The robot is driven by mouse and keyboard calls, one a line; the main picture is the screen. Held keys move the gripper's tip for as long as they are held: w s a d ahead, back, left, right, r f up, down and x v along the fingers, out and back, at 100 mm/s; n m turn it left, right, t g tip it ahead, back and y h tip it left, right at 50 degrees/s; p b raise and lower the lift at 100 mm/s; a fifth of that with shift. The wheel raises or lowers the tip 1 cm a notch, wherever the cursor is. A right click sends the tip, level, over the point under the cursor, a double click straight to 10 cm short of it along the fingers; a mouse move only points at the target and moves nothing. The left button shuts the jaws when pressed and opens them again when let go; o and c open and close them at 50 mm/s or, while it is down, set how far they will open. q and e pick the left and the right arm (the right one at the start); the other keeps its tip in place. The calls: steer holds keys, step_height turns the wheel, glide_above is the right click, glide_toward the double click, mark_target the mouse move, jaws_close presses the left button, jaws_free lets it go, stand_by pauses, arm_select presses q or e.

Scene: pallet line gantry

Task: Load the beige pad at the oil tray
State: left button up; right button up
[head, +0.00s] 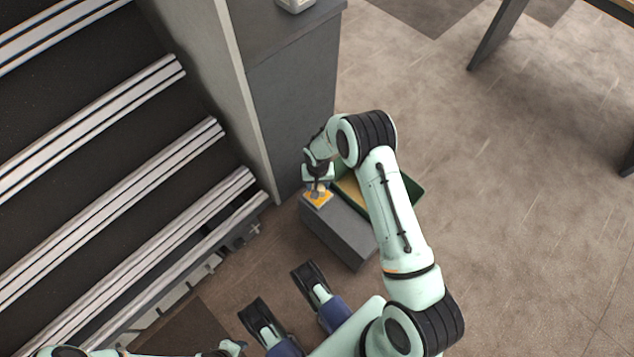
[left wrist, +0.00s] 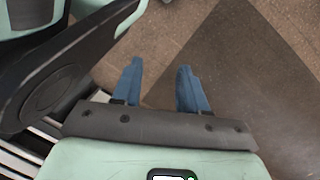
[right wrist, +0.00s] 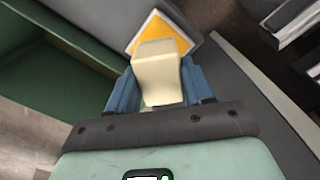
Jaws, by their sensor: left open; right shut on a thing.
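The beige pad (right wrist: 161,72) is a pale block between the blue fingers of my right gripper (right wrist: 158,88) in the right wrist view. In the head view my right gripper (head: 318,184) points down above an orange square with a pale border (head: 319,200), which lies on a grey block. The square also shows just beyond the pad in the right wrist view (right wrist: 150,36); I cannot tell whether they touch. A green open tray (head: 412,187) is beside the block, partly hidden by my right arm. Neither is clearly marked as the oil tray. My left gripper (left wrist: 158,85) is open and empty over the floor.
The grey block (head: 340,236) stands low on the floor beside a tall grey cabinet (head: 290,110). A dark rack with metal rails (head: 120,175) fills the left. A table leg (head: 497,35) shows at the upper right.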

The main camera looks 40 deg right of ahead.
steer(key=shift+f+b, duration=0.7)
steer(key=shift+f, duration=0.35)
arm_select(q)
steer(key=shift+g, duration=0.7)
steer(key=shift+s+a+f+b, duration=0.1)
steer(key=shift+s+f, duration=0.2)
steer(key=shift+s, duration=0.35)
steer(key=shift+s+a+f+b, duration=0.1)
steer(key=shift+s+f, duration=0.25)
steer(key=shift+s, duration=0.35)
steer(key=shift+s+f+b, duration=0.1)
steer(key=shift+s+f, duration=0.2)
steer(key=shift+s, duration=0.35)
arm_select(e)
steer(key=shift+f, duration=0.5)
steer(key=shift+f, duration=0.55)
arm_select(q)
steer(key=shift+r, duration=0.1)
arm_select(e)
steer(key=shift+r, duration=0.1)
arm_select(q)
steer(key=shift+s+r+p, duration=0.15)
steer(key=shift+r+p, duration=0.85)
steer(key=shift+p, duration=0.2)
steer(key=shift+s+r+p, duration=0.1)
steer(key=shift+r+p, duration=0.85)
steer(key=shift+p, duration=0.2)
arm_select(e)
steer(key=shift+r, duration=3.45)
